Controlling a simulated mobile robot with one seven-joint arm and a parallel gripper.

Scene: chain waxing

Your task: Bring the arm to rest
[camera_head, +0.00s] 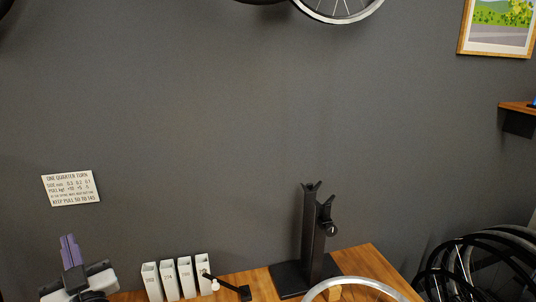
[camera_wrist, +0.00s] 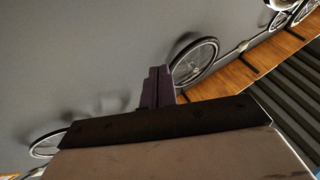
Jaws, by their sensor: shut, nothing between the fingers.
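My gripper (camera_head: 69,240) is at the lower left in the head view, with its purple fingers pointing up and together. In the wrist view the purple fingers (camera_wrist: 158,72) are also side by side with no gap that I can make out. Nothing is held between them. In the head view the gripper stands in front of the grey wall, left of the white holders and below the card. The rest of my arm is mostly below the head view.
Several white holders (camera_head: 169,280) stand on the wooden bench (camera_head: 365,262). A black stand (camera_head: 312,240) rises from the bench, with a wheel rim (camera_head: 352,281) in front. A card (camera_head: 71,188) hangs on the wall. Wheels (camera_head: 490,262) stand at right. The middle wall area is clear.

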